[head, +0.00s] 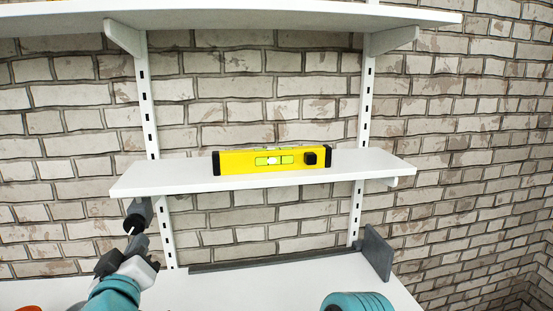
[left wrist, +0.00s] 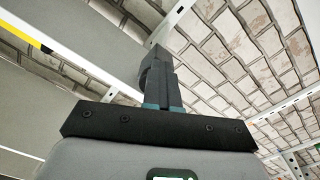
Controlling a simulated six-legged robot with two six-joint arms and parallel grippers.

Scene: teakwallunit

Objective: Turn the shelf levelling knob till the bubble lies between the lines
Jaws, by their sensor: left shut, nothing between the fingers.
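A yellow spirit level (head: 235,162) with black ends lies along the white middle shelf (head: 370,164). Its middle vial (head: 273,160) is green with a pale patch near the centre; the lines are too small to place the bubble against them. A dark round knob (head: 138,213) hangs under the shelf's left end. My left gripper (head: 135,236) is just below the knob, pointing up at it; I cannot tell if they touch. In the left wrist view its fingers (left wrist: 160,72) are closed together, with nothing seen between them. My right gripper is out of view.
An upper white shelf (head: 250,14) runs above. Slotted white uprights (head: 148,105) stand against the brick wall. Below is a white worktop (head: 250,285) with a dark strip (head: 270,260) along its back and a grey upright plate (head: 377,252) at right. The worktop's middle is clear.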

